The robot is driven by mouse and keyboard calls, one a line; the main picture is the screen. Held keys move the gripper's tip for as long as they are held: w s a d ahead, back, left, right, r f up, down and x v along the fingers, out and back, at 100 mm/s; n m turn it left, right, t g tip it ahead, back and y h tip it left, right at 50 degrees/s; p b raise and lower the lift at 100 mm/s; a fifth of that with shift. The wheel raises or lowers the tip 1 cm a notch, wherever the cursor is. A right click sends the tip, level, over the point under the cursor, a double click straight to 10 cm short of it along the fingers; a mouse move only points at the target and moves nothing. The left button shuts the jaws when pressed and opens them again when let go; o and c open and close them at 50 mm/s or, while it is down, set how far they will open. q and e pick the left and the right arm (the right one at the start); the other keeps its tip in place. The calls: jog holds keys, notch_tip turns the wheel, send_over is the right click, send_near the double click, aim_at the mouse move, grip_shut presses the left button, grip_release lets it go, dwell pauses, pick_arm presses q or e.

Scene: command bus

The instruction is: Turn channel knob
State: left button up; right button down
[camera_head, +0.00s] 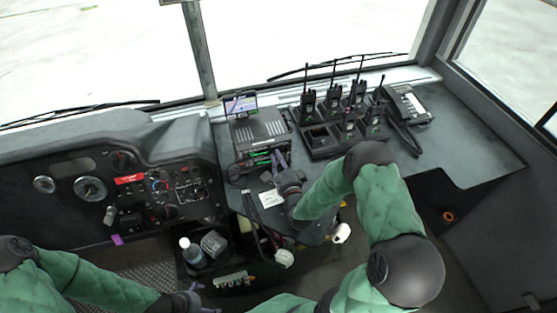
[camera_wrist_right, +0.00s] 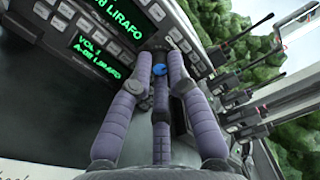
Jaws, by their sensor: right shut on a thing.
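The radio unit (camera_head: 258,128) is a dark box with green displays on the dashboard. My right gripper (camera_head: 281,160) reaches its front face at the right end. In the right wrist view, its purple fingers (camera_wrist_right: 160,68) close together against the radio panel (camera_wrist_right: 115,45), beside the green text displays. A small blue round spot (camera_wrist_right: 159,69) shows between the fingertips; the channel knob is otherwise hidden by the fingers, and its setting cannot be read. My left gripper (camera_head: 190,294) is low at the bottom edge, away from the radio, only partly seen.
Several handheld radios (camera_head: 348,117) stand in a charger right of the radio unit. A desk phone (camera_head: 407,104) lies beyond them. A white note (camera_head: 270,198) lies below the radio. A bottle (camera_head: 191,254) stands in a lower bin.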

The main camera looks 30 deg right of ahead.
jog(key=shift+s+a+f, duration=0.1)
jog(key=shift+a+f, duration=0.1)
dwell(0.4)
jog(key=c, duration=1.2)
grip_release()
jog(key=shift+r, duration=0.1)
jog(key=shift+d, duration=0.1)
jog(key=v, duration=1.2)
jog(key=shift+r, duration=0.1)
